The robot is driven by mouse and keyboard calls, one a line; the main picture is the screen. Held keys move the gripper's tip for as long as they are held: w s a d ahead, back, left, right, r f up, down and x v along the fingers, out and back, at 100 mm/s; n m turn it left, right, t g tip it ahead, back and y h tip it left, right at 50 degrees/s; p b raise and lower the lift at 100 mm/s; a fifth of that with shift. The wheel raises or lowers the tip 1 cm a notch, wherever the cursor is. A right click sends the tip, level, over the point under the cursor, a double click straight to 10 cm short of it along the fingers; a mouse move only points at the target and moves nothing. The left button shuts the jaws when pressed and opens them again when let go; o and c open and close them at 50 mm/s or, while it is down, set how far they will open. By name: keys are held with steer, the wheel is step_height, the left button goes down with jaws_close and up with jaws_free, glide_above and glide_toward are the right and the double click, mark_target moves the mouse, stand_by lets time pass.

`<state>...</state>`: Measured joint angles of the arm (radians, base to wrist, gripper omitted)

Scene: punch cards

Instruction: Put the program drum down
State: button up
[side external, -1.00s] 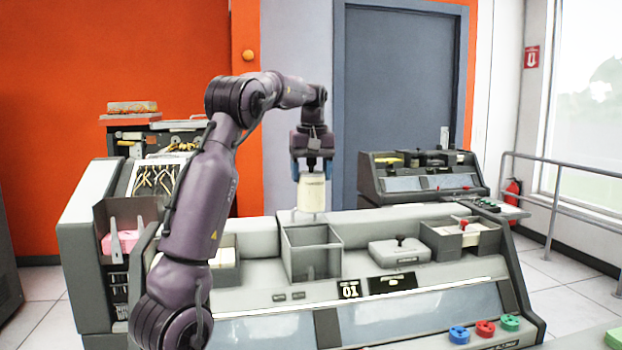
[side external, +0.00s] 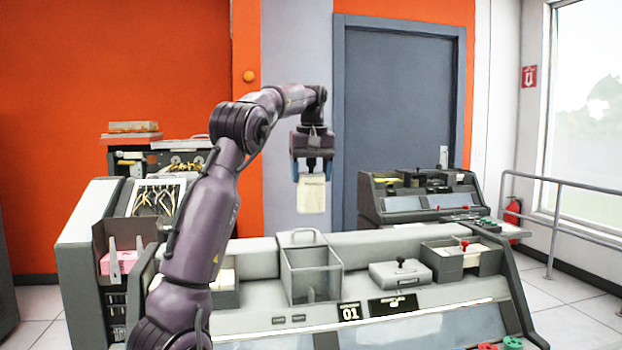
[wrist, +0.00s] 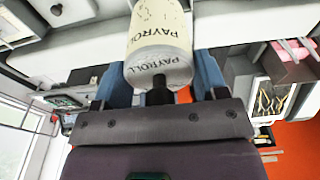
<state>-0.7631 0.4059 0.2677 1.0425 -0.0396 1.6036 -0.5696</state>
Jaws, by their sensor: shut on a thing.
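The program drum (side external: 311,196) is a cream cylinder hanging below my gripper (side external: 312,168) in the side view. In the wrist view the drum (wrist: 160,42) shows dark "PAYROLL" lettering and a grey end with a dark knob. My gripper (wrist: 160,84) is shut on that knob end, with a blue finger on each side. The drum is in the air above and behind the grey open-topped bin (side external: 312,272) on the console. It touches nothing below that I can see.
A grey block with a knob (side external: 400,274) and a card tray with a red knob (side external: 464,255) stand right of the bin. A pale looped frame (side external: 303,232) rises behind the bin. A second console (side external: 415,200) stands further back.

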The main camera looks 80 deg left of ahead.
steer(key=shift+r, duration=0.1)
stand_by(0.5)
steer(key=w+d+f+m, duration=0.3)
steer(key=w+d, duration=0.3)
steer(key=d, duration=0.4)
steer(key=w+d+f+m, duration=0.2)
steer(key=w+d+f, duration=0.1)
steer(key=w+d, duration=0.5)
steer(key=s+d+f+m, duration=0.1)
steer(key=d+f, duration=0.4)
steer(key=d, duration=0.3)
steer(key=d+f+m, duration=0.1)
steer(key=d+f, duration=0.4)
steer(key=d, duration=0.4)
steer(key=s+d+f, duration=0.9)
steer(key=f, duration=0.1)
steer(key=shift+s+a+f+n, duration=0.1)
steer(key=shift+s+f+n, duration=0.7)
steer(key=shift+f, duration=1.3)
steer(key=shift+s+f+n, duration=0.5)
steer(key=shift+f+n, duration=0.5)
steer(key=shift+f, duration=1.05)
steer(key=shift+s+a+f+n, duration=0.1)
steer(key=shift+s+f+n, duration=0.7)
steer(key=shift+f, duration=1.3)
